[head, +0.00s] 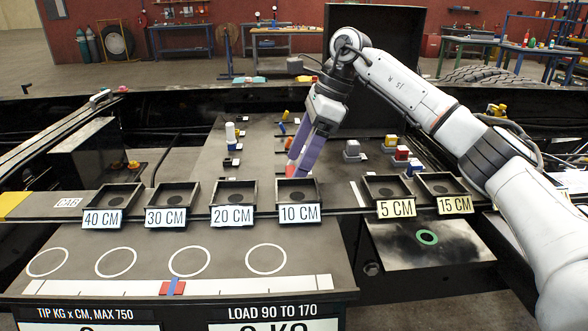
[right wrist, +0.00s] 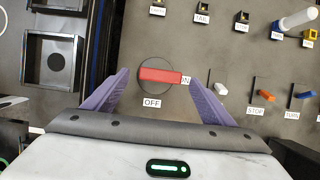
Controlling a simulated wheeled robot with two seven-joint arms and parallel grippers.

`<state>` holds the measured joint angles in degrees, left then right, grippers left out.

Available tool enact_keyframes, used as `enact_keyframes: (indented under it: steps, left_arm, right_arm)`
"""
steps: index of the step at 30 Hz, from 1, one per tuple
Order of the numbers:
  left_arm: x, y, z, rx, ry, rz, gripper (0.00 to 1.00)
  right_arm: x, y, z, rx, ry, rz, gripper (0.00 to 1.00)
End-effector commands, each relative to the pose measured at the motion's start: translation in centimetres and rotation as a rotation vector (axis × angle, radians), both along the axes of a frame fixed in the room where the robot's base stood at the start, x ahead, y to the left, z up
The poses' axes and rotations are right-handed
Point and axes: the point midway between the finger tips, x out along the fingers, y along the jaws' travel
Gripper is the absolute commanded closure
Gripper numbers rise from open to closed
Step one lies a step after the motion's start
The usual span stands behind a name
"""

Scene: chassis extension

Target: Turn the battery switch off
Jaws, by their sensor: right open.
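The battery switch (right wrist: 160,76) shows in the right wrist view as a red bar handle on a round dark base. The bar lies level, its right end at the ON label (right wrist: 185,80); the OFF label (right wrist: 152,103) is below the base. My right gripper (head: 299,162) is open over the panel in the head view. In the right wrist view its purple fingers stand on either side of the switch, with nothing held. I cannot tell how far above the panel they are. My left gripper is not in view.
A black tray (right wrist: 52,90) is at left. In the head view several labelled trays, including the 10 CM one (head: 315,192), line the panel's front.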

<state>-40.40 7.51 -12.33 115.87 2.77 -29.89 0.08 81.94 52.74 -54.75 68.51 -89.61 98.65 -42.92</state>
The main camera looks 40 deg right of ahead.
Motion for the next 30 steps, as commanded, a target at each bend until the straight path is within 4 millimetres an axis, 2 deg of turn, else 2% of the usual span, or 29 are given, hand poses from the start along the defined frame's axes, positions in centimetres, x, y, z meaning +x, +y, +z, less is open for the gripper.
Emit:
enact_keyframes:
  steps: [1, 6, 15, 22, 23, 30]
  left_arm:
    - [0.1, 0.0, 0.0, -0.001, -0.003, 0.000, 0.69]
    - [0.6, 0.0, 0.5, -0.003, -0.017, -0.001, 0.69]
    - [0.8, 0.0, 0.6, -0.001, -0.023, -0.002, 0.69]
    - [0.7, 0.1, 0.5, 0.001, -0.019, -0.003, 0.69]
    - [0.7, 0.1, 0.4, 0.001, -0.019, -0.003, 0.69]
    - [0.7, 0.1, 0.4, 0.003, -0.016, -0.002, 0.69]
  right_arm:
    - [0.1, 0.2, -0.8, -0.001, 0.002, 0.000, 0.23]
    - [0.4, 0.7, -1.9, -0.001, 0.000, 0.001, 0.23]
    - [0.4, 0.8, -2.0, 0.000, 0.000, 0.001, 0.23]
    - [0.4, 0.7, -2.0, 0.000, 0.000, 0.001, 0.61]
    - [0.4, 0.8, -2.0, 0.000, 0.000, 0.001, 0.64]
    - [0.4, 0.8, -1.9, 0.000, 0.000, -0.019, 0.64]
